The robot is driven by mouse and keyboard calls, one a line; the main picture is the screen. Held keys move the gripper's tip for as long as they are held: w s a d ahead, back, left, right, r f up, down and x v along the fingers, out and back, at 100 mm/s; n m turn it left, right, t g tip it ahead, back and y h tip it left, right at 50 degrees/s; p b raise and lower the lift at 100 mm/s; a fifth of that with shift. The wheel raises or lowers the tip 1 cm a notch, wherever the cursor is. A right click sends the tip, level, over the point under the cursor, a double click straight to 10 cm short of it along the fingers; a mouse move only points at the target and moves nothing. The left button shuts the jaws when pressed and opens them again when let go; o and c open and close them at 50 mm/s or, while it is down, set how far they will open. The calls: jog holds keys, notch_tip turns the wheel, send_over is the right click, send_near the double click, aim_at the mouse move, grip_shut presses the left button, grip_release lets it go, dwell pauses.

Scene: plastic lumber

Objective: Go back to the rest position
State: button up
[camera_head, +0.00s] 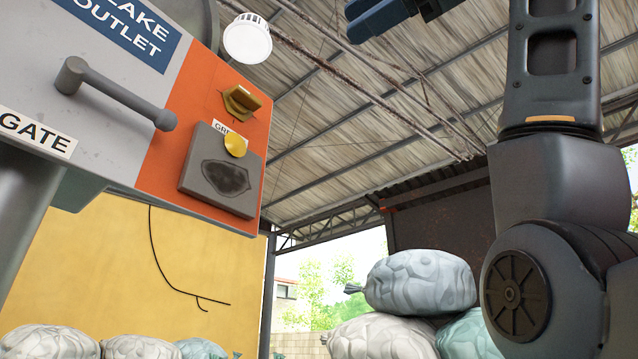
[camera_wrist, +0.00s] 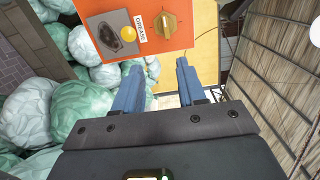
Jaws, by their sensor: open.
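My gripper (camera_wrist: 159,68) shows in the wrist view with its two blue fingers apart and nothing between them. In the head view only a blue part of it (camera_head: 385,18) shows at the top edge; the rest is cut off. In the wrist view the fingers point toward an orange panel (camera_wrist: 184,14), with a visible gap to its lower edge. The panel carries a grey plate with a dark patch, a yellow knob (camera_wrist: 128,66) and a brass-coloured fitting (camera_wrist: 163,24). My dark arm rises along the right of the head view.
The grey and orange machine (camera_head: 185,150) fills the upper left of the head view, with a protruding grey handle (camera_head: 115,95). Stuffed sacks (camera_head: 420,283) are piled low at the centre right. A yellow wall (camera_head: 190,270) stands behind. Open space lies between machine and arm.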

jog(key=w+d+f+m+t+h, duration=0.1)
jog(key=w+f+m+t+h, duration=0.15)
jog(key=w+f, duration=2.15)
jog(key=d+f+t+h, duration=0.1)
jog(key=d+f+h, duration=0.15)
jog(key=f, duration=1.45)
jog(key=d+f+t+h, duration=0.2)
jog(key=d+f, duration=0.1)
jog(key=f, duration=1.3)
jog(key=s+d+f+n+h, duration=0.1)
jog(key=s+d+f+h, duration=0.2)
jog(key=s+f, duration=0.8)
jog(key=s+d+f+n+h, duration=0.2)
jog(key=s+d+f, duration=0.2)
jog(key=s+f, duration=0.7)
jog(key=s+d+f+n+g+h+p, duration=0.1)
jog(key=s+n, duration=0.6)
jog(key=s, duration=2)
jog(key=shift+s+d+f+g+h, duration=0.25)
jog(key=shift+s+d+g+h, duration=0.1)
jog(key=shift+d+h, duration=0.25)
